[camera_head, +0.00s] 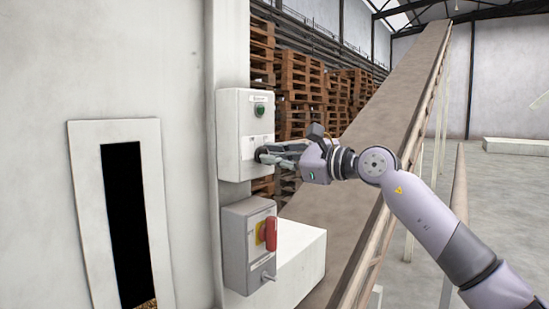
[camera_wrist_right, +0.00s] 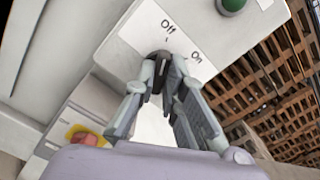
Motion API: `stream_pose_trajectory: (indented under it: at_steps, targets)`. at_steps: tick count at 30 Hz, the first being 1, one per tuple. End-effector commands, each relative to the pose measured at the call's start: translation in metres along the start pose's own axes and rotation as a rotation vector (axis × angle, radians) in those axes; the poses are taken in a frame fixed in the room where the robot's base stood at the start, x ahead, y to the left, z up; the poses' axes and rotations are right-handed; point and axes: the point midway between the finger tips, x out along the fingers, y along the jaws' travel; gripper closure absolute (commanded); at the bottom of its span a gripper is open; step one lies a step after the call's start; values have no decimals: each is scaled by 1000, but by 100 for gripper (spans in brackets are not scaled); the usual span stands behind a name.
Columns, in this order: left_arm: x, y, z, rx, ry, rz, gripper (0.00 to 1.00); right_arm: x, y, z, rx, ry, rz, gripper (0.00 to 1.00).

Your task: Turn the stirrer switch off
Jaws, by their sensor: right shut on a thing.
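The stirrer switch is a dark rotary knob (camera_head: 258,154) low on the front of a white control box (camera_head: 229,135). In the right wrist view the knob (camera_wrist_right: 159,55) sits beside a plate printed "Off" and "On". My right gripper (camera_head: 268,156) reaches in from the right and is shut on the knob; its fingers (camera_wrist_right: 165,68) lie on either side of it. The fingers cover much of the knob, so I cannot tell exactly which mark it points to. My left gripper is not in view.
A green button (camera_head: 259,110) is above the knob. A lower grey box (camera_head: 238,250) carries a red handle (camera_head: 271,233) on yellow. Stacked wooden pallets (camera_head: 300,75) and a sloping conveyor (camera_head: 400,80) stand behind. A dark wall opening (camera_head: 127,220) is at left.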

Motion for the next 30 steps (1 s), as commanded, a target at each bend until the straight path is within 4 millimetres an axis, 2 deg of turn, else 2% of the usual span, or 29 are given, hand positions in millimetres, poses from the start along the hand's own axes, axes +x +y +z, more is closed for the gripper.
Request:
stream_pose_trajectory:
  at_steps: [6, 7, 15, 25, 30]
  targets:
    - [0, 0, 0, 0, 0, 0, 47, 0, 0, 0, -4, 0, 0, 100]
    - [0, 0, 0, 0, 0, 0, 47, 0, 0, 0, -4, 0, 0, 88]
    - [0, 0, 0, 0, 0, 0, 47, 0, 0, 0, -2, 0, 0, 70]
    - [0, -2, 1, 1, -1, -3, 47, -2, 0, 0, -2, 0, -1, 69]
    - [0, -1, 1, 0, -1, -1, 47, -22, -2, -1, -3, 2, -3, 69]
